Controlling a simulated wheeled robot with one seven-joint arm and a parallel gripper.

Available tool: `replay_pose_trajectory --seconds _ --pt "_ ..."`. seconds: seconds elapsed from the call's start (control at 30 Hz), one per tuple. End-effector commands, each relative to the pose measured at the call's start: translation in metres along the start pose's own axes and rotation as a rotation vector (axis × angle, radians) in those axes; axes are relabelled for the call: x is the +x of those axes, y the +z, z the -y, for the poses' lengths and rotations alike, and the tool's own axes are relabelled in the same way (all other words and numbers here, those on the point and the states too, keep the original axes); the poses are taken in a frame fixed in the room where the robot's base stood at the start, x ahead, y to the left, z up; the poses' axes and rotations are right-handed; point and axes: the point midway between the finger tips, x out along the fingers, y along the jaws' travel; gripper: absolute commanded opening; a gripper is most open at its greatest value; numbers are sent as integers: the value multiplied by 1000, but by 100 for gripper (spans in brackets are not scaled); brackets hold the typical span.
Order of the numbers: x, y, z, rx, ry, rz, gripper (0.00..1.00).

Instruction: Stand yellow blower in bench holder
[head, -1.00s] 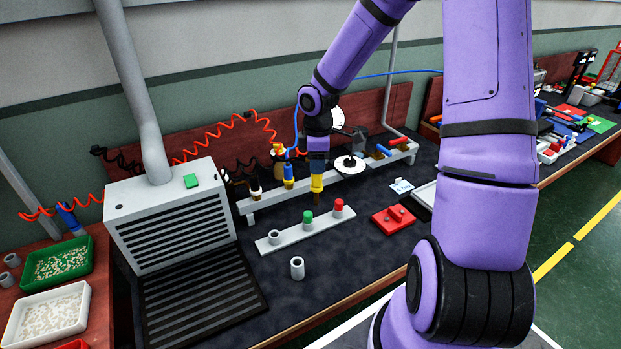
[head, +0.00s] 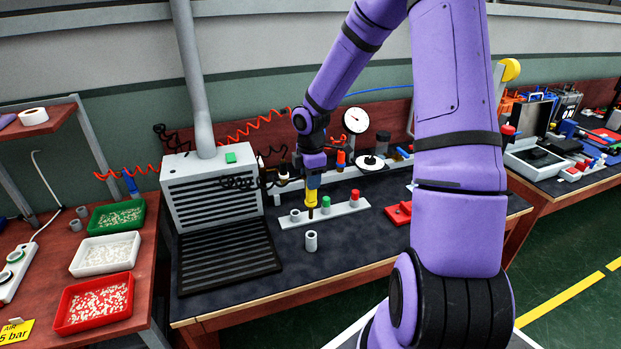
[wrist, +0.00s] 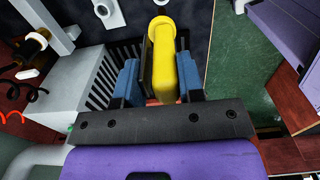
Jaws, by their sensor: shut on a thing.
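My gripper (head: 312,180) is shut on the yellow blower (head: 311,198) and points down over the bench. In the wrist view the yellow blower (wrist: 165,65) is between the blue fingers of my gripper (wrist: 160,85). In the head view its dark lower tip overlaps the white strip (head: 342,211), between an empty grey socket (head: 295,215) and a green piece (head: 326,203). I cannot tell its height. A separate open grey cup (head: 311,241) stands upright on the bench in front of the strip, apart from the blower. Which one is the bench holder is unclear.
A red piece (head: 355,197) is at the strip's right end. A grey louvred box (head: 211,190) stands left, with a black slatted panel (head: 229,251) before it. A red block (head: 398,213) lies to the right. The dark bench (head: 340,258) is clear around the grey cup.

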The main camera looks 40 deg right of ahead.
Motion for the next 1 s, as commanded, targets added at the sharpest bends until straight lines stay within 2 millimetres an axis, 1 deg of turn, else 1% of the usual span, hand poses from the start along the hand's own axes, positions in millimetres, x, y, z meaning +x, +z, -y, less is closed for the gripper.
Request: replay_pose_trajectory --seconds 0.17,0.7,1.0 --pt "7 0 0 -1 -1 0 21" --pt "49 -1 0 -1 -1 0 21" --pt "58 0 0 1 0 0 21"
